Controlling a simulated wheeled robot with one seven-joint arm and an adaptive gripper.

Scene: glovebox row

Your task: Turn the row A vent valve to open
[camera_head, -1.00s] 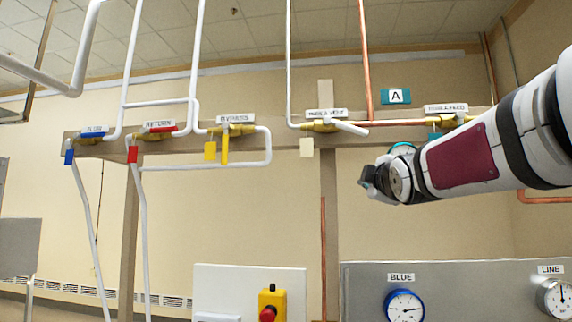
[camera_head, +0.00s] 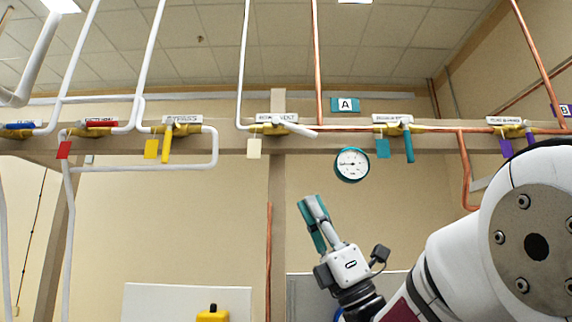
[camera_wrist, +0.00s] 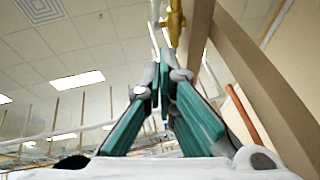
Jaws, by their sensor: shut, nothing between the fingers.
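The row A vent valve (camera_head: 272,128) is a brass body on the rail under a white label that seems to read "ROW A VENT". Its white lever (camera_head: 298,129) points right and slightly down, nearly along the pipe. A cream tag (camera_head: 254,149) hangs below it. My gripper (camera_head: 313,203) has teal fingers, points upward and is below the lever, apart from it in the head view. Its fingers are together and empty. In the wrist view the fingers (camera_wrist: 163,80) fill the middle, with a brass fitting (camera_wrist: 176,20) beyond the tips.
A teal "A" sign (camera_head: 345,104) is above the rail. To the right are a round gauge (camera_head: 352,164) and a valve with a teal lever (camera_head: 408,145). The yellow-lever bypass valve (camera_head: 166,146) is to the left. A copper pipe (camera_head: 268,255) runs vertically left of my gripper.

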